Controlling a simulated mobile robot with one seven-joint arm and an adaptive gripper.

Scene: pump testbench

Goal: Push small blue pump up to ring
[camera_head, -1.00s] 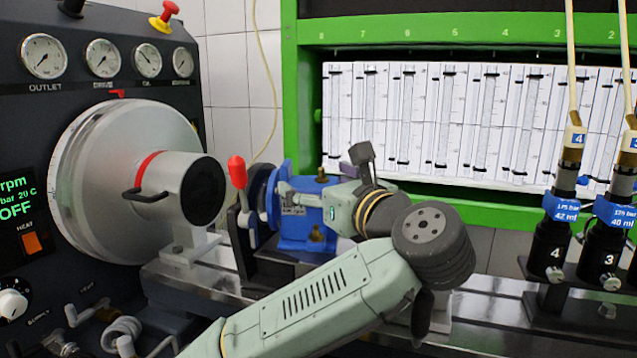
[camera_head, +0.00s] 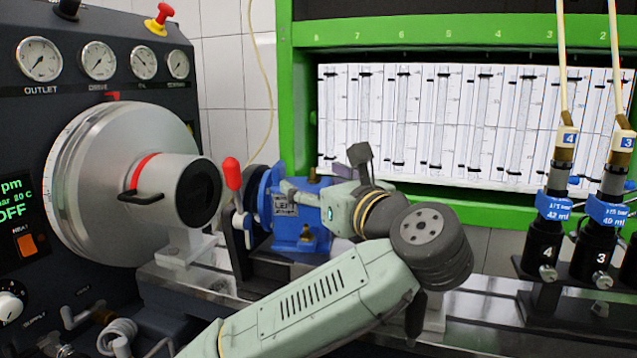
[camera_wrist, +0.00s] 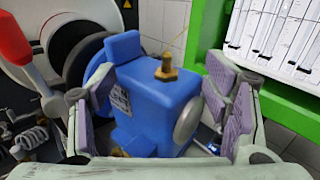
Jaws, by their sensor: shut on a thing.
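The small blue pump (camera_head: 293,215) stands on the bench rail, right of the large silver drive housing (camera_head: 120,180). A dark ring-like disc (camera_head: 252,192) with a red-knobbed lever (camera_head: 232,174) stands at the pump's left end. My gripper (camera_head: 310,192) reaches the pump from the right. In the wrist view the pump (camera_wrist: 160,95) sits between the two padded fingers of my gripper (camera_wrist: 170,112), and the dark disc (camera_wrist: 92,45) shows behind it. The gripper is shut on the pump. The exact contact between pump and disc is hard to tell.
Black injectors (camera_head: 545,240) with hoses stand at the right. A green cabinet (camera_head: 480,213) with glass tubes stands behind.

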